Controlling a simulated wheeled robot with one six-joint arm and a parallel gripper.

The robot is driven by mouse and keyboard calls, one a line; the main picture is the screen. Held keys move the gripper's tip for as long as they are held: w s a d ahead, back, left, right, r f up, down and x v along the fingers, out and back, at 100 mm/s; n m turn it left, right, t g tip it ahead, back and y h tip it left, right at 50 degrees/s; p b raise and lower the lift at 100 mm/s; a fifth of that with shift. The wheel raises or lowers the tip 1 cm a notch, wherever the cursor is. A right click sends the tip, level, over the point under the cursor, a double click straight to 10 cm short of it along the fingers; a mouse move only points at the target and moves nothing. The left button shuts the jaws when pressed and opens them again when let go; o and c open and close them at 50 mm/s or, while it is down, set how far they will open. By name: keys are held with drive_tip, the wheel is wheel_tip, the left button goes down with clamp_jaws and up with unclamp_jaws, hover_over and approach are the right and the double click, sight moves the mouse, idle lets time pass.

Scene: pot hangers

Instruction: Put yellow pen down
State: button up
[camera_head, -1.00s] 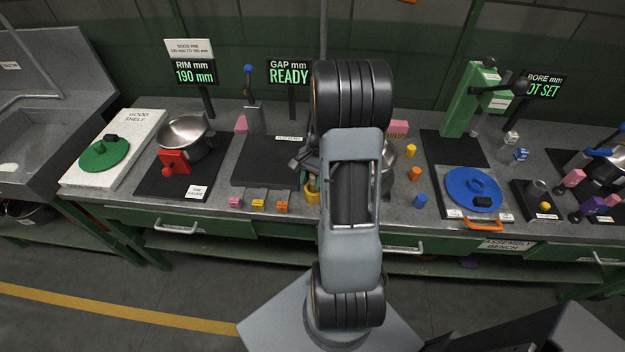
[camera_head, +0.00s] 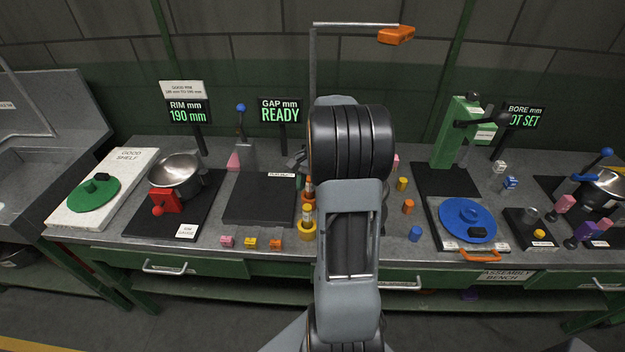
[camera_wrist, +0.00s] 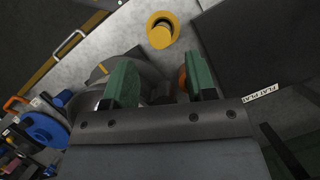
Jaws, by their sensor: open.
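My gripper (camera_wrist: 161,84) is open, with its two green fingers spread in the wrist view. A grey rounded metal part and an orange piece (camera_wrist: 183,80) show behind the gap; I cannot tell whether they touch the fingers. A yellow round holder (camera_wrist: 162,30) with a yellow round piece inside stands on the bench beyond the fingertips, apart from them. The holder also shows in the head view (camera_head: 308,234), left of my arm. Orange and pale banded pieces (camera_head: 308,192) show upright above it. I cannot make out for sure which piece is the yellow pen. My arm hides part of this area.
A black plate (camera_head: 262,200) lies left of the holder, with small pink, yellow and orange blocks (camera_head: 251,243) along the front. A pot (camera_head: 175,172) stands further left. Several coloured cylinders (camera_head: 408,206) and a blue disc (camera_head: 467,218) are on the right.

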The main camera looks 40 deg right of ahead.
drive_tip(key=a+r+n+t+h, duration=0.1)
drive_tip(key=a+r+n+h, duration=0.2)
drive_tip(key=a+r+n, duration=0.5)
drive_tip(key=s+a+n+t+h, duration=0.1)
drive_tip(key=s+a+n+t, duration=0.4)
drive_tip(key=s+a, duration=0.3)
drive_tip(key=a, duration=0.4)
drive_tip(key=shift+a+f, duration=0.35)
drive_tip(key=shift+f, duration=0.05)
